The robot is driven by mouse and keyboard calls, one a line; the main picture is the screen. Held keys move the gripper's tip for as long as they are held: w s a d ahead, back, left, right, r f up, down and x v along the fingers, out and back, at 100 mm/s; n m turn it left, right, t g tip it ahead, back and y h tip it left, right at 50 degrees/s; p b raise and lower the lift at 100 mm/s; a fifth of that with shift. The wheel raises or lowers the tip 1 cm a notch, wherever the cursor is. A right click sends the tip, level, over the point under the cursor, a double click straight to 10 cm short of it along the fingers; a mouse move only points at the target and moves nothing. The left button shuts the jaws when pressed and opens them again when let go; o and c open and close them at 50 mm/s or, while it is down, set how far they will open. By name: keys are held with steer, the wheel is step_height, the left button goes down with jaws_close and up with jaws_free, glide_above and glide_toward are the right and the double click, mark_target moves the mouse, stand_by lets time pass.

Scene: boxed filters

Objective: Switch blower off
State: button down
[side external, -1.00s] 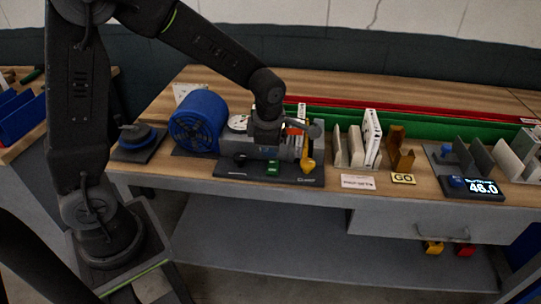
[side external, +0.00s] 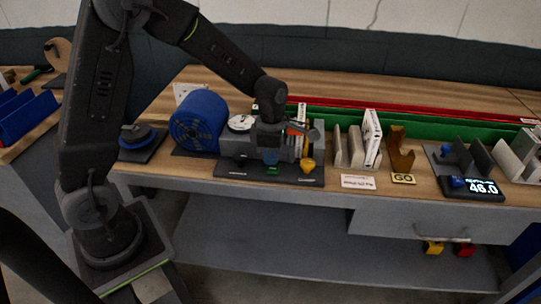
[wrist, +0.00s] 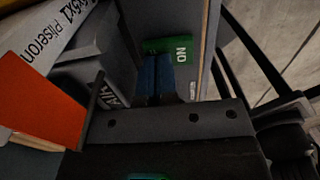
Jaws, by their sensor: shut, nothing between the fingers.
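The blower is a blue round fan housing (side external: 198,122) at the left of the bench. A dark base plate (side external: 228,171) to its right carries a green switch (side external: 272,170) near its front edge. My gripper (side external: 271,158) has blue fingertips, shut and empty, just above or against the switch; I cannot tell whether they touch. In the wrist view the shut fingertips (wrist: 156,78) are beside the green switch plate (wrist: 172,48), which reads ON upside down. A yellow knob (side external: 308,165) is to the right on the same base.
A white dial (side external: 240,122) is beside the blower. White boxes (side external: 371,138), a brown holder (side external: 400,150), a GO plate (side external: 403,178) and a display reading 46.0 (side external: 482,187) are to the right. An orange panel (wrist: 38,98) and a white printed box (wrist: 65,28) are close in the wrist view.

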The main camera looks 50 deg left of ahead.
steer(key=shift+s+f, duration=0.25)
steer(key=shift+f, duration=0.15)
steer(key=shift+s+d, duration=0.1)
steer(key=shift+d, duration=0.1)
steer(key=shift+s+d+r, duration=0.1)
steer(key=shift+s+d, duration=0.35)
steer(key=shift+d, duration=0.05)
steer(key=shift+r, duration=0.1)
step_height(320, 180, up, 14)
steer(key=w, duration=0.1)
steer(key=shift+w+a+r, duration=0.15)
steer(key=shift+a+r, duration=0.1)
steer(key=shift+a, duration=0.15)
